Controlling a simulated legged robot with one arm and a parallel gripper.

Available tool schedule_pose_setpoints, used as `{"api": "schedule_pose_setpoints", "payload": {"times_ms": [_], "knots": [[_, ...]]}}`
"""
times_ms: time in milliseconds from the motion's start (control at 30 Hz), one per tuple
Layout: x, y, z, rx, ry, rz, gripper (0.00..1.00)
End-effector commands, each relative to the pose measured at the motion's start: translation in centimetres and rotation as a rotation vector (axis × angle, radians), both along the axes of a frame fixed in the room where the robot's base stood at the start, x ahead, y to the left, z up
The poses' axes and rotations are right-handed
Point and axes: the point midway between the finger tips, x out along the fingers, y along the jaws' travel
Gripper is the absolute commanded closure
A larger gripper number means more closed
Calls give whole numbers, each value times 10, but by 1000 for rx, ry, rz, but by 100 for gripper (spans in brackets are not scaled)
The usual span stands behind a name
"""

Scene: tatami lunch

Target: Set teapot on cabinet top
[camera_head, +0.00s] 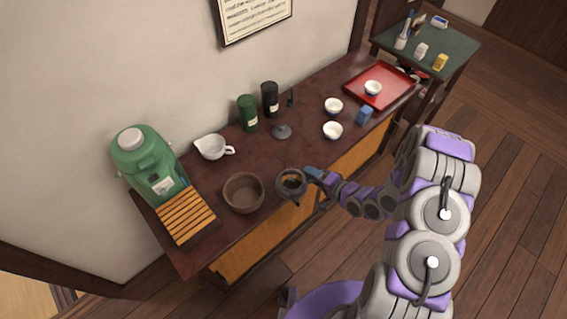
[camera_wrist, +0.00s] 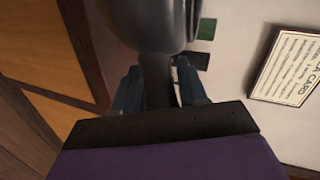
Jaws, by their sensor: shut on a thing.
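The teapot (camera_head: 291,183) is small, dark and open-topped, seen at the front edge of the cabinet top (camera_head: 302,152). Its spout points towards the front. My gripper (camera_head: 313,174) is at its right side. In the wrist view the blue fingers of my gripper (camera_wrist: 158,88) are shut on the dark handle, and the grey underside or side of the teapot (camera_wrist: 148,22) fills the upper middle. Whether the teapot touches the cabinet top or hangs just above it, I cannot tell.
A brown bowl (camera_head: 243,193) stands close left of the teapot. A white pitcher (camera_head: 210,147), green canister (camera_head: 248,113), black canister (camera_head: 270,99), grey lid-like piece (camera_head: 282,131), white cups (camera_head: 332,130), blue block (camera_head: 364,116) and red tray (camera_head: 398,82) are around. Bare surface lies behind the teapot.

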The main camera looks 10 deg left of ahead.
Motion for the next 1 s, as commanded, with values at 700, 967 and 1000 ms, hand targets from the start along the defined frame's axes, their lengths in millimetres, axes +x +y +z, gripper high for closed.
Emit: {"api": "schedule_pose_setpoints", "payload": {"times_ms": [700, 967, 1000], "knots": [[120, 50, -18, -1, -4, 20, 100], [144, 57, -19, -2, 1, 16, 100], [144, 58, -20, -1, 0, 16, 100]]}}
